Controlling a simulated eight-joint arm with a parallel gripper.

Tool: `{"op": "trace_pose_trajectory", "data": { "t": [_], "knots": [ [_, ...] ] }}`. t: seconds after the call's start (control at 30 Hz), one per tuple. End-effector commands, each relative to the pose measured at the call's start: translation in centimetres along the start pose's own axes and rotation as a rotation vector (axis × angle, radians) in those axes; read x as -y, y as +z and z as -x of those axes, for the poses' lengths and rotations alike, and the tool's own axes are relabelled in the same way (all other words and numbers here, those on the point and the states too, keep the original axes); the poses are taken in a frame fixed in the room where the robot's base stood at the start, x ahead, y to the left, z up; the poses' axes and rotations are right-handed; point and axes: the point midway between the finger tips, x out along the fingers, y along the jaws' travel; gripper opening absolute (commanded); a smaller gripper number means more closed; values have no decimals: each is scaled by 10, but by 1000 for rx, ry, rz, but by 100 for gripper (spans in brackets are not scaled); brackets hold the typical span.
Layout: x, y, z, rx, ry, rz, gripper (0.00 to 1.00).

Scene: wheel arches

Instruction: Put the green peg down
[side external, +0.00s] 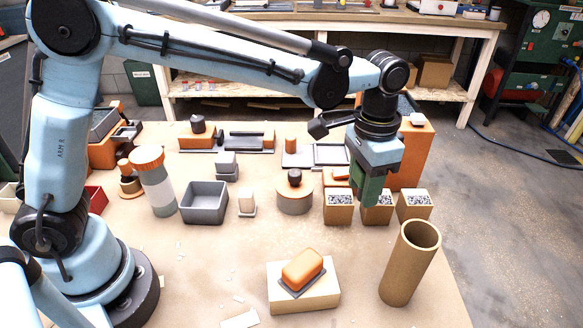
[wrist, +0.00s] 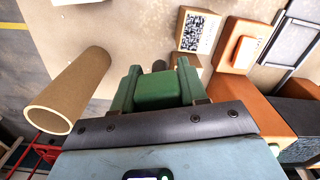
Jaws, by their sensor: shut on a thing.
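The green peg (wrist: 157,92) shows in the wrist view as a green block between the two green fingers. My gripper (wrist: 157,78) is shut on it. In the side external view my gripper (side external: 369,192) points down in front of the row of small boxes with printed codes, right of centre. There the peg and the green fingers are hard to tell apart. The fingers overlap the middle coded box in that view, and I cannot tell the gap between the gripper and the box or table.
Coded boxes (side external: 339,208) (side external: 414,206) flank my gripper. A tall cardboard tube (side external: 409,265) stands at front right. An orange block on a pale box (side external: 303,287) is at front centre. A round drum (side external: 295,200) stands left of the boxes. The table's front left-of-centre area is mostly clear.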

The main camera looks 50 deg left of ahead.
Motion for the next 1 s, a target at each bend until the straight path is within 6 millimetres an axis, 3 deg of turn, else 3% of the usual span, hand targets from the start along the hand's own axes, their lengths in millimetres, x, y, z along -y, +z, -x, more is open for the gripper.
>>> {"op": "trace_pose_trajectory", "data": {
  "t": [0.27, 0.5, 0.63, 0.8, 1.0],
  "knots": [
    [114, 60, 10, 0, -1, 393, 11],
    [191, 140, 13, 0, -1, 765, 11],
    [218, 186, 13, 0, -1, 956, 11],
    [237, 234, 12, 0, -1, 1151, 11],
    [244, 262, 10, 0, -1, 1262, 11]
  ]
}}
